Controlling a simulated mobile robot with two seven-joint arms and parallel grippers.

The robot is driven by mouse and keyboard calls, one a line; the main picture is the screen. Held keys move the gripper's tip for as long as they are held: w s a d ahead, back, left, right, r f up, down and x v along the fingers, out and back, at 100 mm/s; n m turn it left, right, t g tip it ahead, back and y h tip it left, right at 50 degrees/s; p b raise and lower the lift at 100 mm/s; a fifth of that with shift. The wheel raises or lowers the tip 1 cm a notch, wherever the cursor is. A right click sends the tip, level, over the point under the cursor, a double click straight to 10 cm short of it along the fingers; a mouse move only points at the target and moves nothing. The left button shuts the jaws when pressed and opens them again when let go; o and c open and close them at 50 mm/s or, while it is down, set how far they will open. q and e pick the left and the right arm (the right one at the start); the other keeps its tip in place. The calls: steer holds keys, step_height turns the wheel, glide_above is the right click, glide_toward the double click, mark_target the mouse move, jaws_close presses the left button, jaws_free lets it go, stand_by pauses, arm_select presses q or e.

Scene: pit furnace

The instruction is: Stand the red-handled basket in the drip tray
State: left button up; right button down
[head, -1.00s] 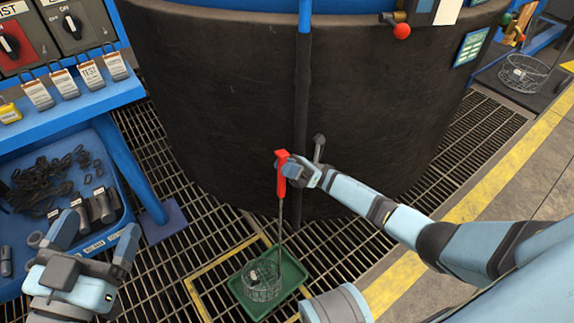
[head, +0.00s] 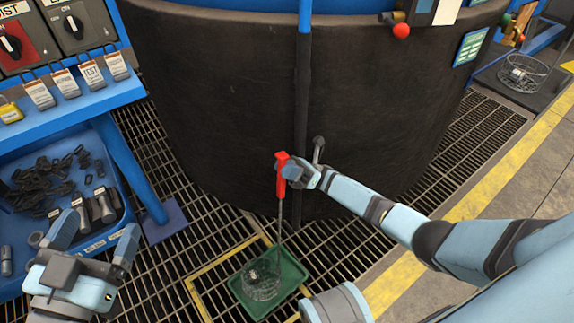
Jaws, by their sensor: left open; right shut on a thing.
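The red-handled basket has a red grip (head: 282,174) on a thin upright rod, with a round wire basket (head: 262,281) at the bottom. My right gripper (head: 290,172) is shut on the red grip. The wire basket is over or in the green drip tray (head: 287,299), within its rim as seen from above; I cannot tell whether it touches the tray floor. Small contents in the basket are too small to make out. My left gripper (head: 92,243) is open and empty at the lower left, in front of the blue bench.
The tray lies in a yellow outlined square (head: 207,294) on the floor grating. The dark round furnace wall (head: 230,110) rises just behind. The blue bench (head: 130,150) with tags and a bin is on the left. Another wire basket (head: 522,71) stands at the far right.

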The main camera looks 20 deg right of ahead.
steer(key=shift+w+f+m+t, duration=0.3)
steer(key=shift+w+f+t, duration=0.05)
steer(key=shift+f+t, duration=0.15)
stand_by(0.4)
steer(key=c, duration=1.1)
jaws_free()
steer(key=shift+o, duration=1.1)
steer(key=o, duration=0.6)
steer(key=shift+f, duration=0.15)
steer(key=shift+d, duration=0.1)
